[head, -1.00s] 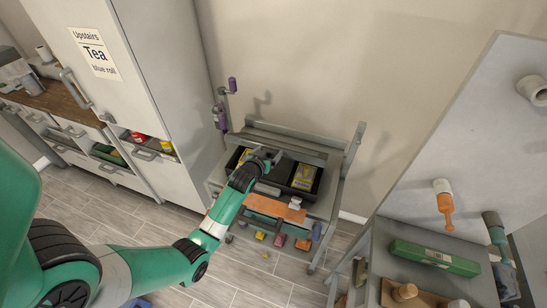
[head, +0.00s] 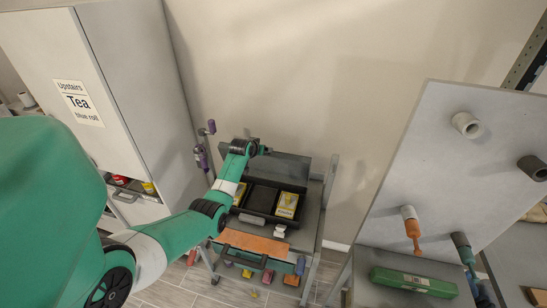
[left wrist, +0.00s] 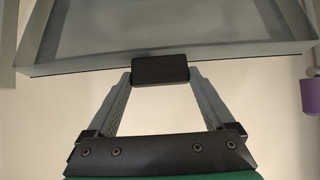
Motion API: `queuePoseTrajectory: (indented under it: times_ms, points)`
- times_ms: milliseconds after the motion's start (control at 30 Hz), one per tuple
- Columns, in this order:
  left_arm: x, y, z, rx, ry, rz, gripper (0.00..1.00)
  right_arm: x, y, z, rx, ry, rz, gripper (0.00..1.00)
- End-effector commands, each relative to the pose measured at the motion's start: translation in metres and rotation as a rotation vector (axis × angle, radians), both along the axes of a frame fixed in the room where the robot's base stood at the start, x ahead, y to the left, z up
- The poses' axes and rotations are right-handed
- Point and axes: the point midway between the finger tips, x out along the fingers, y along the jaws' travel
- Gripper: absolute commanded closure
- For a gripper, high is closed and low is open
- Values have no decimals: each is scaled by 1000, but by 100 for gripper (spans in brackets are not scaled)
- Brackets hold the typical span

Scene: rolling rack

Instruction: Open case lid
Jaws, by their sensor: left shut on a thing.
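The black case (head: 262,198) sits on the rack with its inside showing, with yellow items (head: 288,204) in it. Its grey lid (head: 292,166) stands raised at the back of the case. My left gripper (head: 264,150) is at the lid's upper edge. In the left wrist view my left gripper (left wrist: 160,73) is shut on a small black tab (left wrist: 160,68) at the edge of the grey lid (left wrist: 170,30). My arm hides part of the case's left side. My right gripper is not in view.
The rack (head: 312,225) stands against the wall. An orange board (head: 255,243) and a small white object (head: 279,231) lie in front of the case. A purple-handled post (head: 201,157) is to the left. A tall grey cabinet (head: 135,75) stands further left, a pegged panel (head: 440,150) right.

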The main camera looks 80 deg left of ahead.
Motion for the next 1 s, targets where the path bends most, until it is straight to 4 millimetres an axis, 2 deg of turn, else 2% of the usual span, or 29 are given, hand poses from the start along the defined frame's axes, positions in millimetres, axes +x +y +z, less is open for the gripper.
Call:
queuePoseTrajectory:
  times_ms: [200,567,600,667,867,1000]
  points:
    - [-11,12,2,-25,11,17,100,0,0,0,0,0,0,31]
    - [-12,12,1,-31,12,19,100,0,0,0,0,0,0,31]
    - [-12,12,1,-31,12,19,7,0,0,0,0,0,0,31]
    - [-12,12,1,-30,13,20,0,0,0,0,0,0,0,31]
    - [-12,11,0,-32,13,19,0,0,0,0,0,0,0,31]
    - [-10,9,8,-33,13,16,0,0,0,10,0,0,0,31]
